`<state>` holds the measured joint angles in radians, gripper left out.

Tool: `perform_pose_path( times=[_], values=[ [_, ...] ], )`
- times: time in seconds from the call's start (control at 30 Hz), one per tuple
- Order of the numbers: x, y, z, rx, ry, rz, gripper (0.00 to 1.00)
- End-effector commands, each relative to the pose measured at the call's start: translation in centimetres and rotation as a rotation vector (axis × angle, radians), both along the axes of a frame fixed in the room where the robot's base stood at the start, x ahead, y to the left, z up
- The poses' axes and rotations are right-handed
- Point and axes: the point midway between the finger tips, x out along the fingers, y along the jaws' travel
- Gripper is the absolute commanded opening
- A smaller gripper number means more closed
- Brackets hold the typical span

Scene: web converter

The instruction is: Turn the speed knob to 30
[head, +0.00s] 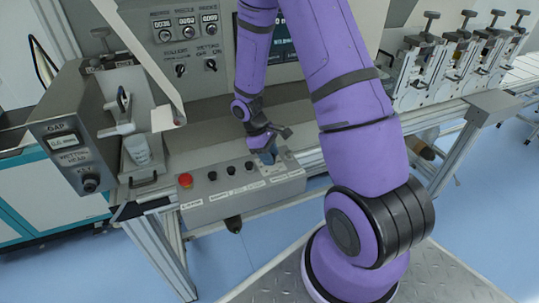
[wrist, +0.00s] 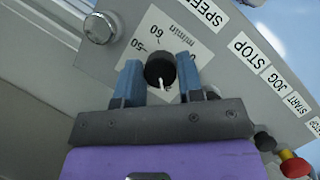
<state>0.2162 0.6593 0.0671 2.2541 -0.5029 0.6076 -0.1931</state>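The speed knob (wrist: 160,69) is a round black knob with a white pointer, on a pale dial plate (wrist: 194,48) beside the SPEED label (wrist: 202,12). In the wrist view the pointer is directed down the picture, towards my gripper's palm. The dial marks 50 and 60 show at upper left; the lower marks are mostly hidden by my gripper. My gripper (wrist: 160,73) has its two blue fingers on either side of the knob, seemingly touching both sides. In the head view my gripper (head: 269,156) is at the control box's right part, hiding the knob.
The grey control box (head: 222,208) carries a red button (head: 185,180) at its left and several black buttons with labels. A silver round fitting (wrist: 98,27) is near the knob. A grey GAP unit (head: 66,150) stands at left; clamps (head: 460,50) stand at back right.

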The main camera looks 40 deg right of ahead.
Motion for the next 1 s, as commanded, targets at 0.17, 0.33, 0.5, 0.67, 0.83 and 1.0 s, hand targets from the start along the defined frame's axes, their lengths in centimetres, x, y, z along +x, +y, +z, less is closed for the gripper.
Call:
perform_pose_path(
  times=[0.17,0.33,0.5,0.67,0.83,1.0],
  values=[
    [0.02,0.00,0.01,0.000,0.000,-0.001,0.11],
    [0.03,-0.02,0.02,0.000,-0.001,-0.022,0.11],
    [0.08,-0.06,0.03,0.000,-0.002,-0.091,0.11],
    [0.14,-0.11,0.04,0.000,-0.002,-0.202,0.11],
    [0.12,-0.16,0.06,0.000,-0.001,-0.347,0.11],
    [0.13,-0.23,0.06,0.000,-0.002,-0.490,0.11]
  ],
)
